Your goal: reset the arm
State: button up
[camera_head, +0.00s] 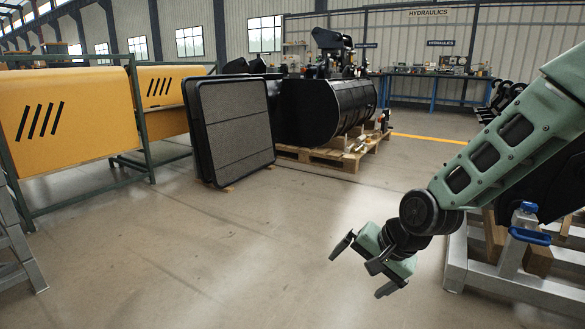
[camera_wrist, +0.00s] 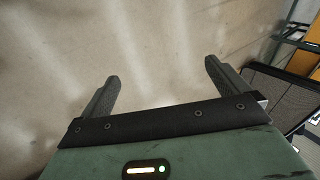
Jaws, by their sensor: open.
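My arm reaches down from the right side of the head view. My gripper (camera_head: 362,268) hangs over the bare floor, with its fingers apart and nothing between them. In the wrist view, the two dark fingers of my gripper (camera_wrist: 161,82) stand wide apart over the pale concrete floor. No object is in its grasp. A metal stand (camera_head: 515,284) with wooden blocks and a blue-handled part (camera_head: 528,236) is at the right, partly hidden behind my arm.
Yellow panels (camera_head: 70,113) on green racks stand at the left. A dark framed panel (camera_head: 236,130) and a black bucket on a wooden pallet (camera_head: 348,157) stand behind. Workbenches (camera_head: 430,88) line the back wall. The floor (camera_head: 220,260) in the middle is clear.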

jog(key=s+r+n+g+h+p, duration=0.1)
jog(key=s+r+n, duration=0.3)
jog(key=s, duration=0.5)
jog(key=s+r+n+g+h+p, duration=0.25)
jog(key=s+n, duration=0.25)
jog(key=s, duration=0.4)
jog(key=s+r+n+g+p, duration=0.1)
jog(key=s+r+n, duration=0.35)
jog(key=s, duration=0.45)
notch_tip(320, 180, up, 38)
jog(key=p, duration=3.7)
jog(key=shift+s, duration=0.2)
jog(key=shift+d+h, duration=0.1)
jog(key=shift+h, duration=0.15)
